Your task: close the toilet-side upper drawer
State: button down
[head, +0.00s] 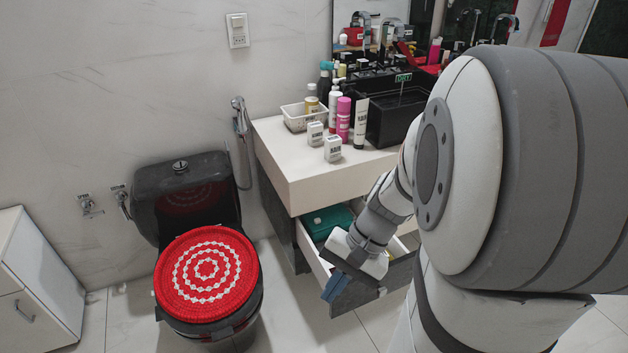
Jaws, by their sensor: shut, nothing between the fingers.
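The upper drawer on the toilet side of the vanity stands pulled out below the countertop. Its dark grey front (362,294) faces the lower right, and its pale side wall (312,252) shows. A teal item (328,221) lies inside toward the back. My gripper (334,288) is shut and empty, with its fingers pointing down at the left end of the drawer front. I cannot tell whether it touches the front. My gripper and arm hide part of the drawer's inside and front.
The white countertop (290,165) holds a basket (298,117), several bottles and a black vessel sink (388,122). A black toilet (183,192) with a red patterned lid cover (206,273) stands left of the drawer. A white cabinet (38,285) is far left. Some tiled floor between toilet and drawer is clear.

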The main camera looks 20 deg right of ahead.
jog(key=w+d+f+m+t+y+b, duration=0.2)
jog(key=d+f+m+t+y+b, duration=0.1)
jog(key=d+f+m+t+b, duration=0.35)
jog(key=w+d+f+m+t+y+b, duration=0.2)
jog(key=d+f+m+t+b, duration=0.25)
jog(key=f+m, duration=0.45)
jog(key=s+d+f+m+t+h+b, duration=0.2)
jog(key=d+f+m+t+h+b, duration=0.15)
jog(key=d+f+m+h, duration=0.3)
jog(key=s+d+f+m+t+h+b, duration=0.25)
jog(key=d+f+m+t, duration=0.25)
jog(key=d+f, duration=0.3)
jog(key=r+b, duration=0.2)
send_over(391, 278)
jog(key=s+a, duration=0.3)
jog(key=s, duration=0.1)
jog(key=shift+w+a+f+g+h, duration=0.1)
jog(key=shift+w+f+g+h, duration=0.05)
jog(key=shift+w+g+h, duration=0.15)
